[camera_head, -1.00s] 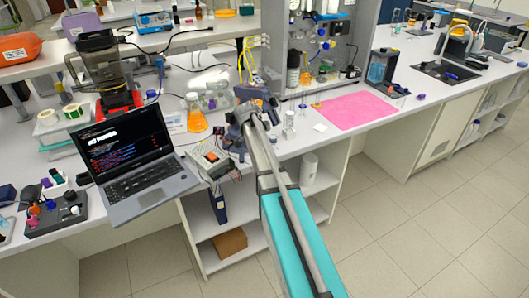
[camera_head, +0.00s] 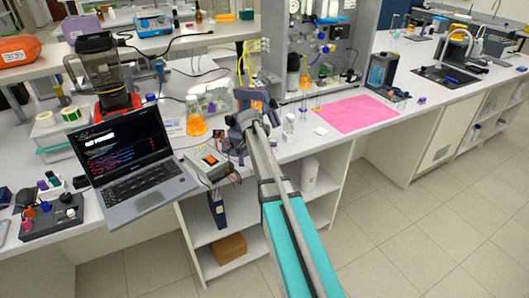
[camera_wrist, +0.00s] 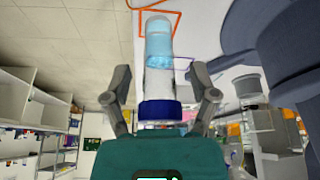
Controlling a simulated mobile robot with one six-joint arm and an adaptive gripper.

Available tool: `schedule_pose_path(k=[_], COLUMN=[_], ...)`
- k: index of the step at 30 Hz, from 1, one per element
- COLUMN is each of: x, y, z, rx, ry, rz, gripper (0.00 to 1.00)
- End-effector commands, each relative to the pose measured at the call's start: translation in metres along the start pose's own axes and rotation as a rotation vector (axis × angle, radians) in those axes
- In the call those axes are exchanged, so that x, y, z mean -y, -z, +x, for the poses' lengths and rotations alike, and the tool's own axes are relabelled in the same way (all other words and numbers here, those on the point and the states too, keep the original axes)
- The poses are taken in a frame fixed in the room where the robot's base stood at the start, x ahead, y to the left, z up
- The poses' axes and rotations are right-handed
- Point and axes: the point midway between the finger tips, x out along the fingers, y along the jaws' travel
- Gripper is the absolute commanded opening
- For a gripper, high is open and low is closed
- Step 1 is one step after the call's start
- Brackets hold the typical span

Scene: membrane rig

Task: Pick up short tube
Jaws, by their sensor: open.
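In the wrist view a clear tube (camera_wrist: 159,80) with a blue cap and light blue liquid stands between the fingers of my gripper (camera_wrist: 162,72). The cap is at the end nearer my palm, and the liquid is at the far end. The fingers are spread, with a gap showing on each side of the tube. I cannot tell from this view whether it is the short one. In the head view my gripper (camera_head: 257,100) is over the bench in front of the upright panel, and my wrist hides its fingers and the tube.
An orange flask (camera_head: 196,124) stands left of my gripper, and a device with a red button (camera_head: 207,161) lies nearer the front. A laptop (camera_head: 130,160) is at the left. A pink mat (camera_head: 355,113) lies right. Small glassware stands close to my gripper's right.

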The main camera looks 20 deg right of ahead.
Motion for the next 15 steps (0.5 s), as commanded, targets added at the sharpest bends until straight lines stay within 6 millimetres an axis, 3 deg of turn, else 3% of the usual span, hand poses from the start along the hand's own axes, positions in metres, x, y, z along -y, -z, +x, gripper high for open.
schedule_pose_path(k=[2, 12, 15], x=[0.0000, 0.0000, 0.0000], y=[0.0000, 0.0001, 0.0002], z=[0.0000, 0.0001, 0.0001], rx=[0.000, 0.000, 0.000], ry=[0.000, 0.000, 0.000], rz=[0.000, 0.000, 0.000], gripper=[0.68, 0.05, 0.01])
